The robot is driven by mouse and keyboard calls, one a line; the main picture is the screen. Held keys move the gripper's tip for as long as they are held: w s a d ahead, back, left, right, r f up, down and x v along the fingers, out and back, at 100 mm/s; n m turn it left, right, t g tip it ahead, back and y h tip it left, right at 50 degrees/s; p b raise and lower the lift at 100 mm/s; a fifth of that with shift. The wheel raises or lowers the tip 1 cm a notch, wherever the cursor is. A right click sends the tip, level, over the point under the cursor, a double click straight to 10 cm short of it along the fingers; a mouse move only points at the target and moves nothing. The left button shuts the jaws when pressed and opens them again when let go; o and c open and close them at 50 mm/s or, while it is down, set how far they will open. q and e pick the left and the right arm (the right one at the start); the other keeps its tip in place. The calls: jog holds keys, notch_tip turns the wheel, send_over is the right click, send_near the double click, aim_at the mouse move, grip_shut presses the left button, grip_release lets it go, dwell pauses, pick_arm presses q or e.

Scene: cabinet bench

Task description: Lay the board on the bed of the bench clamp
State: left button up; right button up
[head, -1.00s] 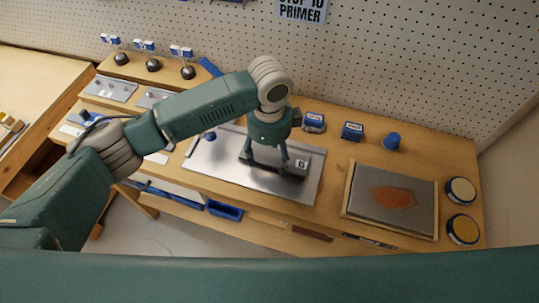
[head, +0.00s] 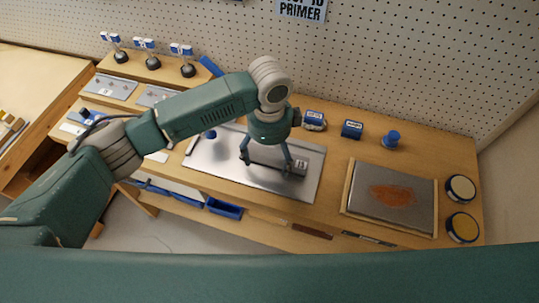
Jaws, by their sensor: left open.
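A dark grey rectangular piece with a white label (head: 299,165), which looks like the board, lies on or just above a broad metal plate (head: 305,190). The plate, with a blue knob (head: 209,134) at its left, appears to be the bed of the bench clamp. My left gripper (head: 266,167) points down over the piece with its fingers spread, one near its left end and one near its middle. The gripper partly hides the piece, so I cannot tell whether the fingers touch it. My right gripper is not in view.
A framed grey panel with an orange patch (head: 393,195) lies to the right, beside two round tins (head: 461,188). Small blue items (head: 352,130) stand at the back. Metal plates (head: 110,88) and knobbed stands are at the left. Blue bins (head: 224,208) sit below the front edge.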

aim_at(269, 160)
pick_arm(q)
notch_tip(269, 160, up, 12)
jog(key=b, duration=0.2)
jog(key=shift+f, duration=0.15)
dwell(0.5)
